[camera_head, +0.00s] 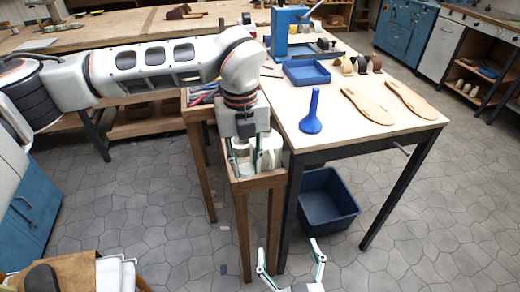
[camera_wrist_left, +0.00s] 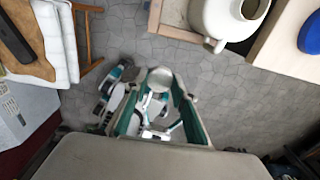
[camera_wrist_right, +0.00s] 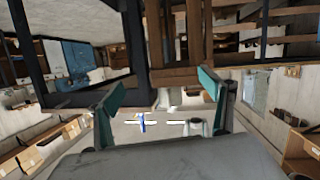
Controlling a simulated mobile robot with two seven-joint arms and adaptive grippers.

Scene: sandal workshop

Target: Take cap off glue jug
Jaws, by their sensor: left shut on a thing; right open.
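The white glue jug (camera_head: 272,146) stands in a wooden stand beside the table. In the left wrist view the jug (camera_wrist_left: 215,18) shows at the top, its round neck open and uncovered. My left gripper (camera_head: 246,168) is above the stand, left of the jug. It is shut on a small pale round piece, which looks like the cap (camera_wrist_left: 160,77), apart from the jug. In the head view the fingers and arm partly hide the held piece. My right gripper (camera_head: 288,246) is open and empty, low in front of the stand; its spread fingers also show in the right wrist view (camera_wrist_right: 160,78).
The table (camera_head: 350,125) at right holds a blue funnel-like tool (camera_head: 311,115), sandal soles (camera_head: 370,107) and a blue tray (camera_head: 306,72). A dark blue bin (camera_head: 328,203) stands on the floor below. Open tiled floor lies left of the stand.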

